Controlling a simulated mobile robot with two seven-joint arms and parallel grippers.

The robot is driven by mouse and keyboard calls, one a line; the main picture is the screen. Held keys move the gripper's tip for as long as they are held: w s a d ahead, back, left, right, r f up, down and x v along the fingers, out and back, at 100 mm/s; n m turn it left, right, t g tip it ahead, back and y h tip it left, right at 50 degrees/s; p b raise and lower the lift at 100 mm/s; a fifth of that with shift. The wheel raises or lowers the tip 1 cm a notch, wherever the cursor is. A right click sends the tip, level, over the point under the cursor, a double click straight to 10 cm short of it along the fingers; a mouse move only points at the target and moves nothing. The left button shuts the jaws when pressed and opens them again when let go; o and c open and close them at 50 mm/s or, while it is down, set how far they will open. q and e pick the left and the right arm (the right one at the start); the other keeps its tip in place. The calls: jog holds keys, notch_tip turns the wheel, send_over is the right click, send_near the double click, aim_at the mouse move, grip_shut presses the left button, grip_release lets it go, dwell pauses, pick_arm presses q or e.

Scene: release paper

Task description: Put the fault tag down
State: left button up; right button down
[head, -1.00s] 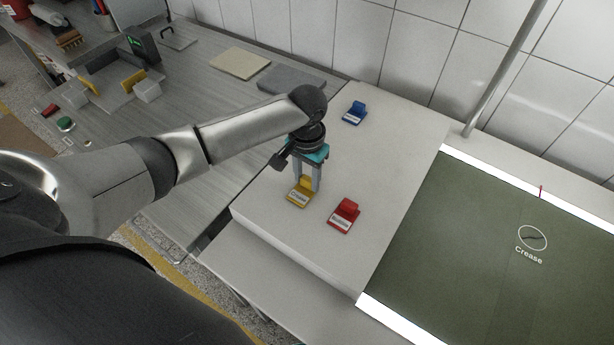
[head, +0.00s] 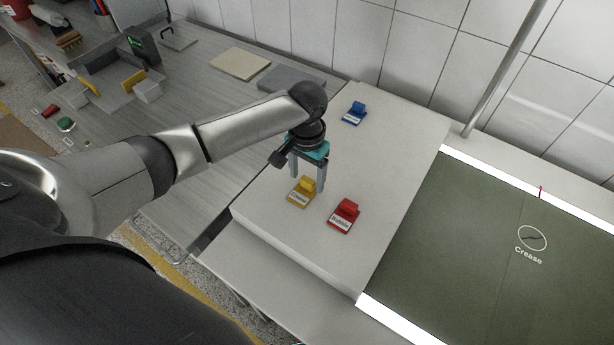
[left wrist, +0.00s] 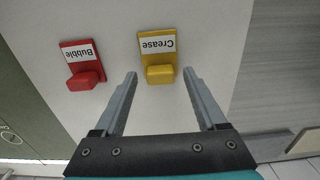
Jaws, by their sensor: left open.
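The yellow tag (head: 301,193), labelled Crease, lies on the white raised surface (head: 268,222). It also shows in the left wrist view (left wrist: 159,67) with its raised grip towards my fingers. My left gripper (head: 307,186) is open and empty just above and behind the yellow tag; in the left wrist view its fingers (left wrist: 160,76) are apart with the tag's grip near the gap between their tips. A red tag (head: 345,214), labelled Bubble, lies to the right of the yellow one. A blue tag (head: 354,112) lies farther back. My right gripper does not show.
A dark green panel (head: 480,260) with bright edge strips and a circled Crease mark (head: 532,238) lies at the right. A grey bench (head: 195,110) with pads and a fixture stands at the left. A tiled wall and a slanted pole (head: 503,68) bound the back.

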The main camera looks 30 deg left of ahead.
aim_at(308, 181)
pick_arm(q)
notch_tip(308, 181, up, 11)
jog(key=p, duration=0.1)
jog(key=shift+r, duration=0.1)
dwell(0.4)
